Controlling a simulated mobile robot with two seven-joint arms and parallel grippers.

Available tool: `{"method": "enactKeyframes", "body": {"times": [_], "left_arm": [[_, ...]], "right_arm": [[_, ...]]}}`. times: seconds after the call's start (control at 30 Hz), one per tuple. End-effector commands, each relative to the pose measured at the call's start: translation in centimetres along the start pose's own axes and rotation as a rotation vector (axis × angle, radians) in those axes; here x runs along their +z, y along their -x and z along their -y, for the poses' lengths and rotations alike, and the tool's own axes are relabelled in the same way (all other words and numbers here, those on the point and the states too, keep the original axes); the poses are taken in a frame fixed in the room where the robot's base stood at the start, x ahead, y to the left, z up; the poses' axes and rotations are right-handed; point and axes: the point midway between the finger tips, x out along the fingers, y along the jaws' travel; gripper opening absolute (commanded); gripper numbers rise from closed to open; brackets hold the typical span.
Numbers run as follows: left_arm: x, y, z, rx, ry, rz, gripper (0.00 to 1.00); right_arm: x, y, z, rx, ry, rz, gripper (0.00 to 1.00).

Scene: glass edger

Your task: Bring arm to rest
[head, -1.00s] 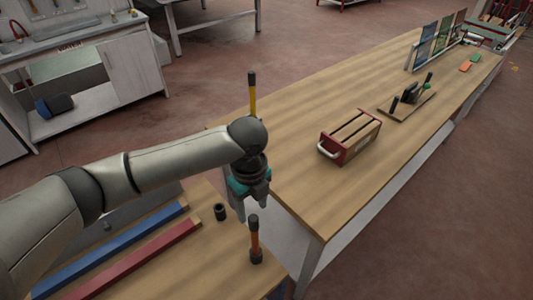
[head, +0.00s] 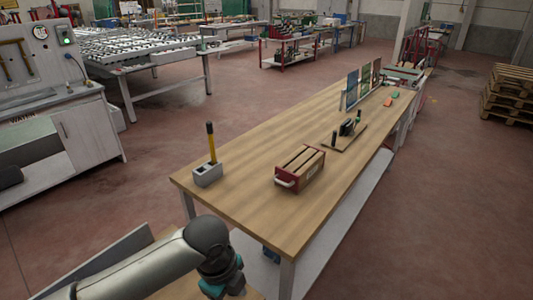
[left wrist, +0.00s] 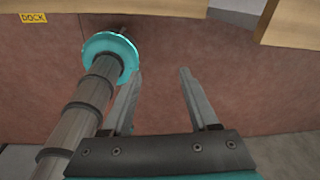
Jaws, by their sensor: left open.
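My left arm comes in from the bottom left of the head view. Its dark wrist and teal gripper body (head: 222,284) are at the bottom edge, with the fingers not visible there. In the left wrist view my left gripper (left wrist: 156,97) is open, its two metal fingers apart with nothing between them. Reddish floor shows behind them. My right gripper is in neither view.
The long wooden table (head: 255,215) holds a grey holder (head: 208,175) with a yellow-handled tool, a red-ended wooden box (head: 300,170) and a tool board (head: 345,138). In the left wrist view wooden edges and a yellow DOCK label (left wrist: 33,17) show at the top.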

Motion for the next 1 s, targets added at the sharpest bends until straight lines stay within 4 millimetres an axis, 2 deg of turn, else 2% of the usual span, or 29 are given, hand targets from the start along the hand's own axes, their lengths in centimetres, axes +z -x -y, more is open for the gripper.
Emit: {"method": "enactKeyframes", "body": {"times": [0.03, 0.1, 0.17, 0.27, 0.43, 0.57, 0.8, 1.0], "left_arm": [[-1.3, -0.4, -0.4, -0.014, 0.036, -0.025, 0.60], [-2.7, -0.6, -0.6, -0.043, 0.107, -0.052, 0.60], [-3.8, -0.7, -0.9, -0.069, 0.182, -0.079, 0.60], [-5.5, -0.7, -1.5, -0.115, 0.335, -0.126, 0.60], [-6.7, -0.5, -2.9, -0.178, 0.646, -0.190, 0.60], [-6.2, -0.2, -4.7, -0.215, 0.912, -0.215, 0.60], [-3.4, 0.1, -9.8, -0.265, 1.399, -0.186, 0.60], [-1.1, 0.4, -14.1, -0.297, 1.685, -0.118, 0.60]], "right_arm": [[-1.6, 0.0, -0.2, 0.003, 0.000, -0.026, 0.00], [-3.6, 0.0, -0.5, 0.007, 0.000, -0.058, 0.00], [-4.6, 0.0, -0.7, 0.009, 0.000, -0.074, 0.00], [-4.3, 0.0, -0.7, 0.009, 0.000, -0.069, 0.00], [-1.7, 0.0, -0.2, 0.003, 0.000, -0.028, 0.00], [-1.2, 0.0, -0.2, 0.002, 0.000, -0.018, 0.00], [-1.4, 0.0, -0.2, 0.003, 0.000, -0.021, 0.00], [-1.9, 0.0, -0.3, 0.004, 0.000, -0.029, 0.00]]}}
